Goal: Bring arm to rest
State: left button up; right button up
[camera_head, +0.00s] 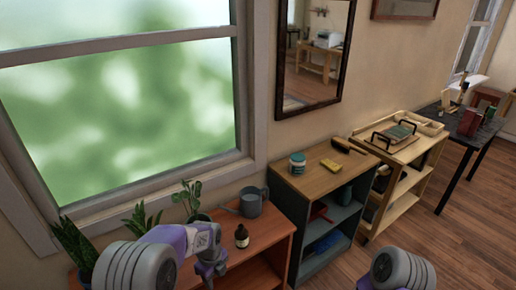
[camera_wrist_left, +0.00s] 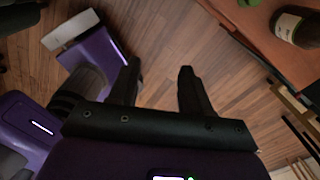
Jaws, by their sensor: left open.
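My left arm comes in at the bottom left of the head view, in front of the low reddish-wood shelf (camera_head: 262,232). In the left wrist view my left gripper (camera_wrist_left: 160,72) is open, with nothing between its two black fingers and the wood floor behind them. The fingers are apart from the shelf edge. A dark brown bottle (camera_head: 241,237) stands on the shelf top, close to the right of my left wrist. It also shows at the top right of the left wrist view (camera_wrist_left: 297,27). A rounded grey part of my right arm shows at the bottom right, but its gripper is out of view.
Potted plants (camera_head: 140,220) and a grey watering can (camera_head: 252,202) stand on the reddish shelf. A grey cabinet (camera_head: 318,226) with a jar (camera_head: 297,163) on top stands beside it. Further right are a light wood shelf (camera_head: 405,196) and a dark table (camera_head: 478,137). The wood floor (camera_head: 455,240) at right is clear.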

pick_arm(q)
jog(key=s+f+n+h, duration=0.2)
jog(key=s+f+n, duration=0.5)
jog(key=f+n, duration=0.5)
jog(key=s+d+f+n+h, duration=0.1)
jog(key=s+d+f+n, duration=0.1)
jog(key=s+n, duration=0.4)
jog(key=s+d+f+n+h, duration=0.1)
jog(key=s+f+n, duration=0.3)
jog(key=n, duration=0.5)
jog(key=shift+s+d+n+t, duration=0.3)
jog(key=shift+s+d, duration=0.15)
jog(key=shift+s, duration=0.7)
